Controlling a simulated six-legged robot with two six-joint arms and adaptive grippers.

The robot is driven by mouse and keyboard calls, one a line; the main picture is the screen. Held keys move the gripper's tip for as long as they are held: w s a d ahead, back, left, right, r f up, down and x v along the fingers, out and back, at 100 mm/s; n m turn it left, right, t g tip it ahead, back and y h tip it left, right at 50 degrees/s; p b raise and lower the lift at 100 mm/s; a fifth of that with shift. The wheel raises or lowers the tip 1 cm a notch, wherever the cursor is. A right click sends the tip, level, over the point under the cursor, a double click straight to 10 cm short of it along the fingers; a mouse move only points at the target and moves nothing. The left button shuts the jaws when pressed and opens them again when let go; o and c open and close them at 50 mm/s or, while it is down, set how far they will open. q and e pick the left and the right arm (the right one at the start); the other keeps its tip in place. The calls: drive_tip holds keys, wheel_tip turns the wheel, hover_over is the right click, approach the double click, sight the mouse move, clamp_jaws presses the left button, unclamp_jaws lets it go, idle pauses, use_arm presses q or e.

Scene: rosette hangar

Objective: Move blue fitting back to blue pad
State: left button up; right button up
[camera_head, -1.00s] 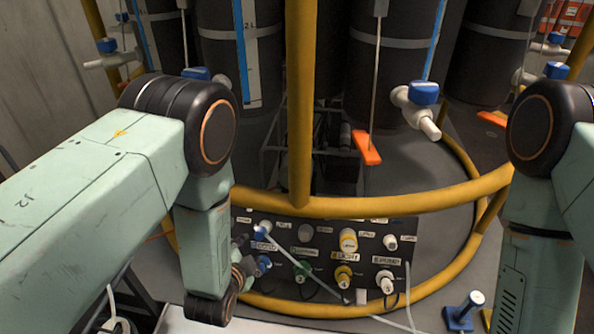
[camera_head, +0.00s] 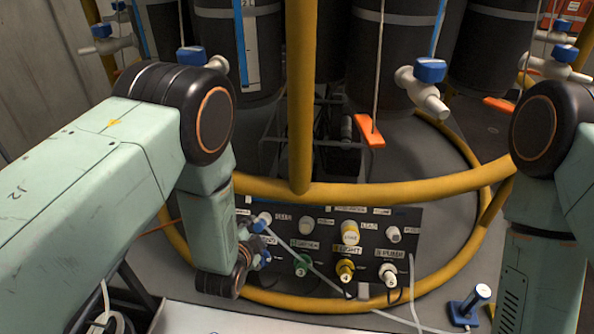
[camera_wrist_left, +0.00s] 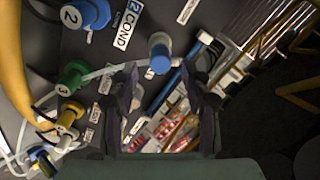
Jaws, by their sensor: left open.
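In the left wrist view, a white knob with a blue end (camera_wrist_left: 160,62) stands on the dark panel, just beyond and between my fingertips. A larger blue fitting marked 2 (camera_wrist_left: 88,14) sits on the panel at upper left, beside a COND label. In the head view, a white-and-blue fitting (camera_head: 264,218) shows at the panel's upper left, with a pale hose running from it. My left gripper (camera_wrist_left: 166,88) is open and empty, its fingers pointing at the panel; in the head view it is largely hidden behind my wrist. I cannot make out a blue pad. My right gripper is out of view.
The panel (camera_head: 322,222) also carries green, yellow and white fittings. A yellow rail (camera_head: 400,192) curves across above it, with a yellow post. A blue-based stand (camera_head: 465,310) is at lower right. A white surface (camera_head: 200,318) lies below the panel.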

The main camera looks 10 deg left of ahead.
sight(258, 228)
use_arm(q)
drive_tip(key=shift+b+x, duration=1.35)
drive_tip(key=shift+x, duration=0.85)
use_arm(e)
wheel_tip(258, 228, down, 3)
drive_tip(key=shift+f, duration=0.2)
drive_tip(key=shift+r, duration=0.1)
use_arm(q)
clamp_jaws()
drive_tip(key=shift+s+r+p, duration=0.1)
drive_tip(key=shift+p, duration=0.2)
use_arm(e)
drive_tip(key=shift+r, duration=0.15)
use_arm(q)
drive_tip(key=shift+p+v, duration=0.7)
drive_tip(key=shift+v, duration=0.2)
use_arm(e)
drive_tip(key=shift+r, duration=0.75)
use_arm(q)
drive_tip(key=shift+s+r, duration=0.1)
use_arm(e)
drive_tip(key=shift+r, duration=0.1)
